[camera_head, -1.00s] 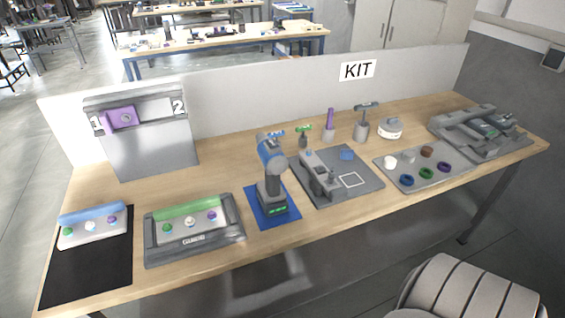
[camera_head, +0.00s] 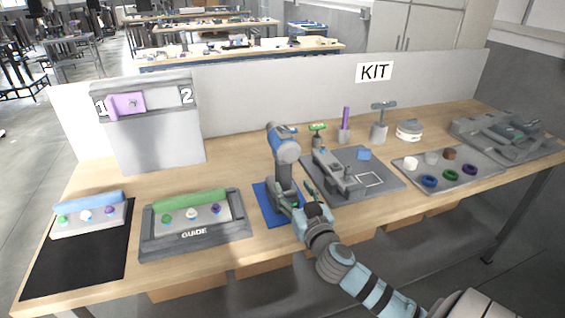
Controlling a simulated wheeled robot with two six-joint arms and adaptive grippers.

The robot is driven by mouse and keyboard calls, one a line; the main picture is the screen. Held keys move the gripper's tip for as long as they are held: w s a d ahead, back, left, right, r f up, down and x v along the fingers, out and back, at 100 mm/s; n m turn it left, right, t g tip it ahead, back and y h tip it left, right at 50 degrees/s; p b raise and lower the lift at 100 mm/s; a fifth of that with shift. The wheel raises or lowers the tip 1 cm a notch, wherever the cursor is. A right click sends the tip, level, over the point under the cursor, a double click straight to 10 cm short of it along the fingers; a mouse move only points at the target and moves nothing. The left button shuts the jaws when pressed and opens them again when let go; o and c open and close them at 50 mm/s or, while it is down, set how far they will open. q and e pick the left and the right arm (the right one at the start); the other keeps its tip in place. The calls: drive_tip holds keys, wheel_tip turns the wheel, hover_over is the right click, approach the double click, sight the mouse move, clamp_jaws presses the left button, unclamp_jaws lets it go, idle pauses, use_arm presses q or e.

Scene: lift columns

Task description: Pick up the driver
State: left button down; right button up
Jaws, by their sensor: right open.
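The driver (camera_head: 284,160), grey with a blue top, stands upright on a blue mat (camera_head: 262,204) near the middle of the table. My right gripper (camera_head: 300,198) is open at the driver's lower right side, close to its base. One finger overlaps the base in the picture. I cannot tell whether it touches. The gripper hides part of the driver's base and mat. My left gripper is not in view.
A grey fixture board (camera_head: 388,184) lies just right of the driver, and the GUIDE tray (camera_head: 155,243) lies to its left. A parts tray (camera_head: 490,170) is farther right. Upright tools stand behind, before a grey KIT panel (camera_head: 300,92).

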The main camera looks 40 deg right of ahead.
sight(282, 173)
drive_tip(key=x, duration=0.8)
drive_tip(key=shift+w+f+p, duration=0.1)
drive_tip(key=shift+w+p, duration=0.2)
drive_tip(key=shift+w+f, duration=0.1)
drive_tip(key=shift+w, duration=0.1)
drive_tip(key=shift+s, duration=0.1)
clamp_jaws()
